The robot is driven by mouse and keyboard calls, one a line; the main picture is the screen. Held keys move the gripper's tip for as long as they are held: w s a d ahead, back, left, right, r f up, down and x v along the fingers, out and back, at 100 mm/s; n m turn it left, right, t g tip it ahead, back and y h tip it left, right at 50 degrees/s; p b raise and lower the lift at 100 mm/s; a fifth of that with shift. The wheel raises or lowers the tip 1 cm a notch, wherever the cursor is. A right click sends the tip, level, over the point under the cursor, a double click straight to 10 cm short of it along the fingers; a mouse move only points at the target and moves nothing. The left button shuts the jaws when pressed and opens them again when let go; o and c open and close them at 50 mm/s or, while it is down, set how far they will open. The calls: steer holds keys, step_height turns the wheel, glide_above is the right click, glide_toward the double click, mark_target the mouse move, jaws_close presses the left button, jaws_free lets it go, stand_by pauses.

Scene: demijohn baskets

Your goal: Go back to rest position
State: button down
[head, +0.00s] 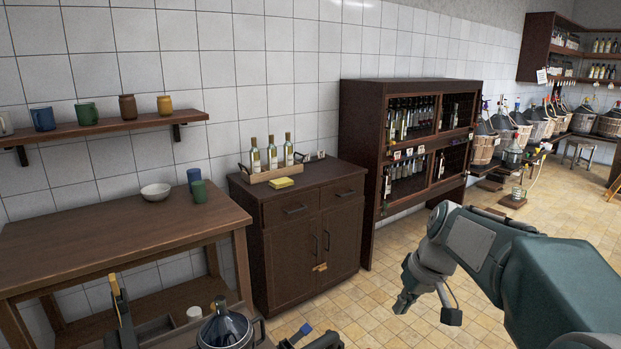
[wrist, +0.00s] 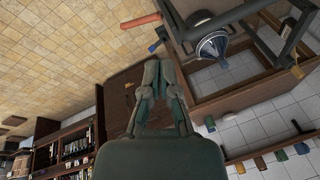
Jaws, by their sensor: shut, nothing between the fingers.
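My gripper (head: 405,300) hangs at the end of my arm on the right side of the head view, over the tiled floor and in front of the cabinets. In the wrist view my gripper (wrist: 155,72) points toward the top of the picture. Its fingers are together and nothing is held. It touches no object that I can see.
A wooden table (head: 120,232) with a bowl (head: 156,192) and two cups stands at the left. A dark cabinet (head: 290,245) carries a tray of bottles (head: 272,172). A bottle rack (head: 362,140) stands beside it. A glass demijohn (head: 225,330) is at the bottom. The floor (head: 390,270) is open.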

steer(key=s+a+m+t+h, duration=0.1)
steer(key=s+m+t+h, duration=0.1)
steer(key=s, duration=2)
steer(key=shift+a+m+t+h, duration=0.4)
steer(key=shift+t+h, duration=0.2)
steer(key=shift+t, duration=0.4)
